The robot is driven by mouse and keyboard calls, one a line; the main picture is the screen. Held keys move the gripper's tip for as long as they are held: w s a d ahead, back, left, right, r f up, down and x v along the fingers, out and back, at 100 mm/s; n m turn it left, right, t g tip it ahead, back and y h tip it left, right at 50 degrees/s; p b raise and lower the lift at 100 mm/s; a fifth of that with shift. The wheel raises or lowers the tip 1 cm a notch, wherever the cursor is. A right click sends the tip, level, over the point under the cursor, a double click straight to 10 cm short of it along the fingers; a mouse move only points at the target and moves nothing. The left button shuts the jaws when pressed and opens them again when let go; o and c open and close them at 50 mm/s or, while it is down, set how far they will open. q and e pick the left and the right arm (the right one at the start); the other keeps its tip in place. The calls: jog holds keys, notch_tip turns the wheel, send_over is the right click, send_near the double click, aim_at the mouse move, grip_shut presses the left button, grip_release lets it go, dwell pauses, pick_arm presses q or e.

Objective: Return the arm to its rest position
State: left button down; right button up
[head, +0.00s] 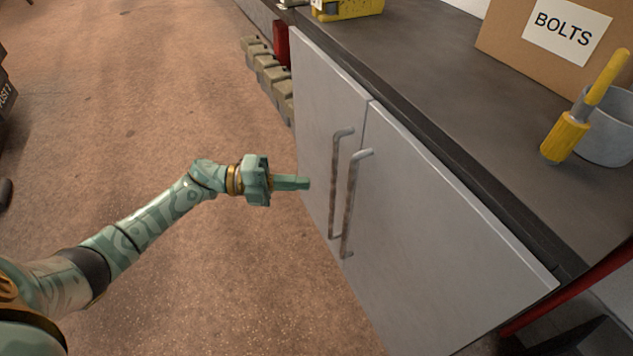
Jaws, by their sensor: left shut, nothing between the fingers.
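My left arm (150,220) comes in from the lower left, a green patterned arm with gold bands, reaching out over the floor. Its gripper (306,183) is shut and empty, with the fingers together and pointing right toward the grey cabinet doors. The fingertips are close to the left door in the picture; I cannot tell whether they touch it. The two long door handles (337,185) and (351,205) are to the right of the fingertips, and the gripper is not around them. My right gripper is not in view.
The grey cabinet (430,225) has both doors shut under a dark worktop (440,95). On top are a cardboard box labelled BOLTS (520,40), a grey cup (610,130), a yellow-handled tool (567,135) and a yellow case (345,8). Olive blocks (268,75) lie beside the cabinet.

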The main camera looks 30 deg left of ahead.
pick_arm(q)
jog(key=v, duration=0.5)
jog(key=shift+w+a, duration=0.1)
jog(key=shift+a, duration=0.15)
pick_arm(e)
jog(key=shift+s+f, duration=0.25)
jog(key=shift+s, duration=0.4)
